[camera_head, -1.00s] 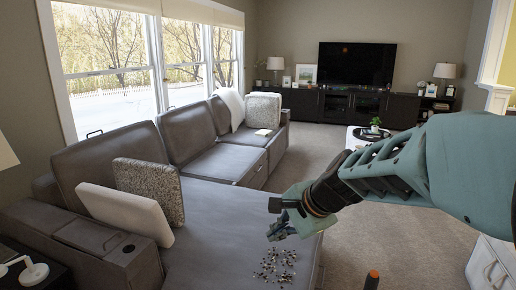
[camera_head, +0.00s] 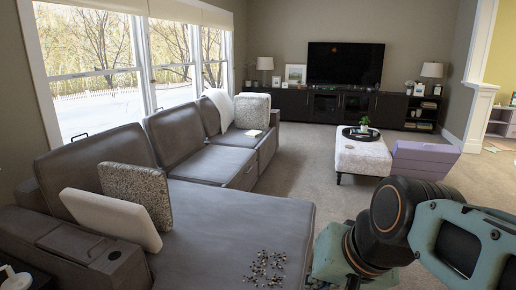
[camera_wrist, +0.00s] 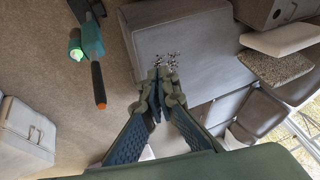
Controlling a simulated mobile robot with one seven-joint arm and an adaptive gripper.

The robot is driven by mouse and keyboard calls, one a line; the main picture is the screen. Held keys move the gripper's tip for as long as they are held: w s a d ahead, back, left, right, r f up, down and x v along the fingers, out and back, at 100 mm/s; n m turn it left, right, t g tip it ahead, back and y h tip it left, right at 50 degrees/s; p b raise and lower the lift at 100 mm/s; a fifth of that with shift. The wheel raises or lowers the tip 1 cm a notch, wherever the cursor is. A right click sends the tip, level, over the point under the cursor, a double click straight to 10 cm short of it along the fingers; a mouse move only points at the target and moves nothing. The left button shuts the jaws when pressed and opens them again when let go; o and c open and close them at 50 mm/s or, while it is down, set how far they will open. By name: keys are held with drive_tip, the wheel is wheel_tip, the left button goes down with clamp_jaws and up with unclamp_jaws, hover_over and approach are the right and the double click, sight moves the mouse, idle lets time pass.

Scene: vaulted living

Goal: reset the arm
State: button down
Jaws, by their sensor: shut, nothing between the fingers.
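My gripper (camera_wrist: 160,82) shows in the wrist view with its two fingers together at the tips and nothing between them. In the head view my arm is folded at the lower right, and the fingers cannot be made out there. In the wrist view the fingertips overlap the near edge of a small heap of bits (camera_wrist: 170,62) on the grey sofa. In the head view the heap (camera_head: 264,266) lies on the front of the sofa seat, left of my wrist.
The grey sofa (camera_head: 235,213) fills the left, with a white cushion (camera_head: 110,218) and a speckled cushion (camera_head: 137,193). A white ottoman (camera_head: 360,158) carries a dark tray (camera_head: 349,132). A purple item (camera_head: 424,160) stands beside it. Carpet (camera_head: 310,185) is open between sofa and ottoman.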

drive_tip(key=s+d+n+h, duration=0.2)
drive_tip(key=s+d, duration=0.2)
wheel_tip(320, 180, up, 22)
drive_tip(key=p, duration=2.2)
drive_tip(key=shift+w+f, duration=0.15)
drive_tip(key=shift+f, duration=0.1)
